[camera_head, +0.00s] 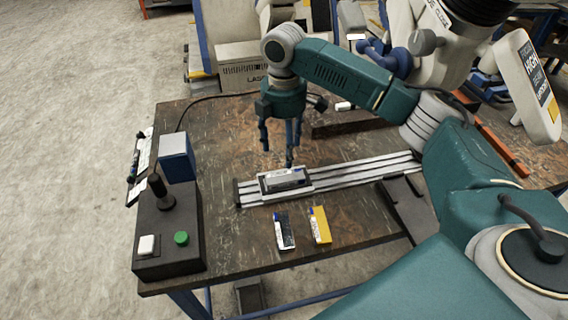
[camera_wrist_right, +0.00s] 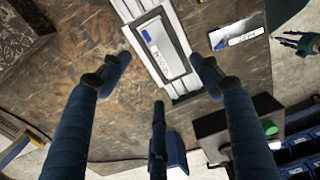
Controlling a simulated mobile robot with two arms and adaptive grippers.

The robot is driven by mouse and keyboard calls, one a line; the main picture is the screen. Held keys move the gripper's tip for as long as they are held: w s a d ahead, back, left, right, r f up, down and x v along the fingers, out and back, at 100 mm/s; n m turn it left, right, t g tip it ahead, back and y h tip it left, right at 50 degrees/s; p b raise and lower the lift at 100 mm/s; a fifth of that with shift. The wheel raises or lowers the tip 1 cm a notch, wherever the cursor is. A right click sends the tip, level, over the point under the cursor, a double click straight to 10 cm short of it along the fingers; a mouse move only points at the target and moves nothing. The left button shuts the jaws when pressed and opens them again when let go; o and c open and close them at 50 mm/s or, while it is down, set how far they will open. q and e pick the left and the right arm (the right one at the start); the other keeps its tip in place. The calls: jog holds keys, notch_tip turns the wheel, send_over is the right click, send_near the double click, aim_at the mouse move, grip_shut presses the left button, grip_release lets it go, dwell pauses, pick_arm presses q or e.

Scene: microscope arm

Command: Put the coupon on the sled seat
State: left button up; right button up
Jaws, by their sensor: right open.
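A pale grey coupon with a blue end (camera_head: 287,177) lies in the framed seat of the sled (camera_head: 263,190), on a silver rail; the wrist view shows the coupon lying flat inside the frame (camera_wrist_right: 166,50). My right gripper (camera_head: 279,150) is open and empty, pointing down just above and behind the sled seat, with its fingers apart from the coupon. A dark-and-white coupon with a blue end (camera_head: 285,232) and a yellow-and-white one (camera_head: 320,225) lie on the table in front of the rail. What seems to be my left gripper (camera_wrist_right: 290,42) shows small at the wrist view's edge.
A control box (camera_head: 168,235) with a joystick, a green button and a white switch stands at the table's left. A blue-and-white box (camera_head: 177,158) is behind it. The microscope (camera_head: 430,40) stands at the back right. Bare wood lies left of the rail.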

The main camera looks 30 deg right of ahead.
jog(key=shift+w+r, duration=0.1)
jog(key=shift+r, duration=1.15)
